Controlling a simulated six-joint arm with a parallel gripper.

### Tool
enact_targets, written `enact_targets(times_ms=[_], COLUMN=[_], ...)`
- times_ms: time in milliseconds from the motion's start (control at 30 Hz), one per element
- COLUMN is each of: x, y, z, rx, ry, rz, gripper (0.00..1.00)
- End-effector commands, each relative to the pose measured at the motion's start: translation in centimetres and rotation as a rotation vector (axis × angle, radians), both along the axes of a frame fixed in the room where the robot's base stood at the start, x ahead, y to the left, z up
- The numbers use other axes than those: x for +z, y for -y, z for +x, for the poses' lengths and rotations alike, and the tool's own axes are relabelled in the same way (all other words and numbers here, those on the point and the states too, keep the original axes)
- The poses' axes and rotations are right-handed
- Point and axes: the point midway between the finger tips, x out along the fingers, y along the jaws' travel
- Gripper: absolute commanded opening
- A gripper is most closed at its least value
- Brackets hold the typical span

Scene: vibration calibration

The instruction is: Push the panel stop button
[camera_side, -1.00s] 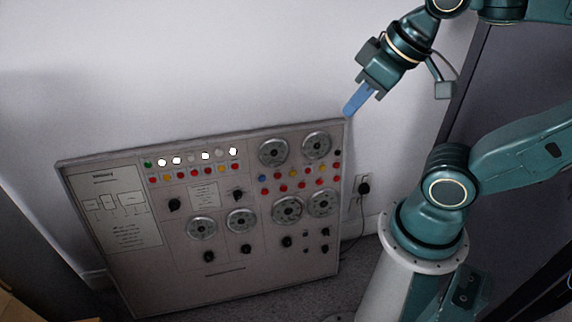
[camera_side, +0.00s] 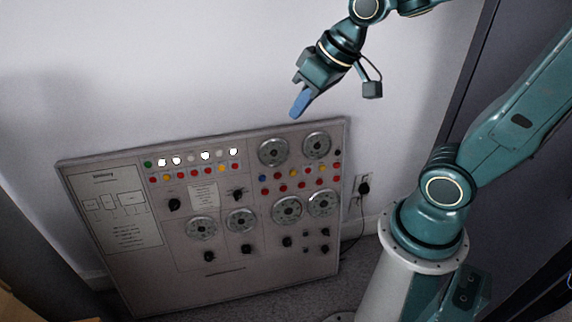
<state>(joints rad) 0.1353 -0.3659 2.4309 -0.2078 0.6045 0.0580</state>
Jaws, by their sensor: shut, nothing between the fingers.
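The control panel (camera_side: 150,275) leans against the wall, with rows of coloured buttons, white lamps, round dials and black knobs on its face. Several red buttons show, among them one in the upper left row (camera_side: 235,167) and others right of centre (camera_side: 264,191). I cannot tell which one is the stop button. My gripper (camera_side: 296,114) is shut and empty, its blue fingers pointing down and a little left. In the picture its tips are just above the panel's top edge, over the upper dials (camera_side: 273,152). I cannot judge its distance from the panel face.
A wall socket with a black plug (camera_side: 363,188) and a cable is right of the panel. A dark surface (camera_side: 500,110) stands at the right. The wall (camera_side: 150,70) above the panel is bare. A brown box edge (camera_side: 18,305) shows at lower left.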

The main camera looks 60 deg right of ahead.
Motion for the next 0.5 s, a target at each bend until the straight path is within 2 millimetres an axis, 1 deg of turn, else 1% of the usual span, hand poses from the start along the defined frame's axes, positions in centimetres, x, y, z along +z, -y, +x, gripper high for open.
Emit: enact_targets(times_ms=[100, 500], x=[-1.0, -4.5], y=[0.0, 0.2], z=[1.7, 6.8], rx=[-0.011, -0.054], ry=[-0.006, -0.009], rz=[0.035, 0.17], gripper=[0.0, 0.0])
